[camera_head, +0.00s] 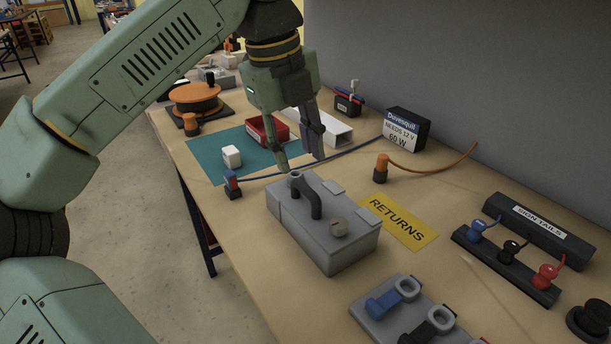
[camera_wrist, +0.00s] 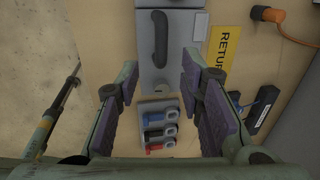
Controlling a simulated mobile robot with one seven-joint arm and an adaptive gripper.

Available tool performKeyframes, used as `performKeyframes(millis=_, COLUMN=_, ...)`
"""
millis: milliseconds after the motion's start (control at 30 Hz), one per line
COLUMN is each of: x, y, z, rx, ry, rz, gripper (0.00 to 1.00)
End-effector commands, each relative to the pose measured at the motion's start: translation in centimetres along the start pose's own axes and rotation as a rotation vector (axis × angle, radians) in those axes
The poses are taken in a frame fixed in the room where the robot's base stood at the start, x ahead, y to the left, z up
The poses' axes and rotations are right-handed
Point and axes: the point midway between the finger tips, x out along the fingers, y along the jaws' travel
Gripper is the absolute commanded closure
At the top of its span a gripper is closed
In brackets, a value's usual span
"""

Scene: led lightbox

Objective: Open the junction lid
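The grey junction box (camera_head: 345,255) stands on the bench with its lid (camera_head: 290,208) lying closed on top. My gripper (camera_head: 300,163) is open and empty, pointing down above the box's far end, apart from the handle. In the wrist view its two padded fingers (camera_wrist: 160,68) stand wide to either side.
A yellow RETURNS label (camera_head: 398,221) lies right of the box. A grey panel with coloured levers (camera_head: 375,320) is in front. A black rack of coloured plugs (camera_head: 505,265) is at right.

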Motion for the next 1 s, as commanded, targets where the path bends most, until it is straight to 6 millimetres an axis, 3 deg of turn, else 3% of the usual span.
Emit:
performKeyframes(millis=200, x=4.0, y=-0.1, z=-0.1, rx=0.004, ry=0.004, rz=-0.002, gripper=0.65)
performKeyframes(millis=400, x=6.3, y=-0.1, z=-0.1, rx=0.003, ry=0.003, rz=-0.002, gripper=0.65)
performKeyframes(millis=767, x=7.0, y=-0.1, z=-0.1, rx=0.003, ry=0.002, rz=-0.003, gripper=0.65)
performKeyframes(millis=1000, x=7.0, y=-0.1, z=-0.1, rx=0.003, ry=0.002, rz=-0.003, gripper=0.81)
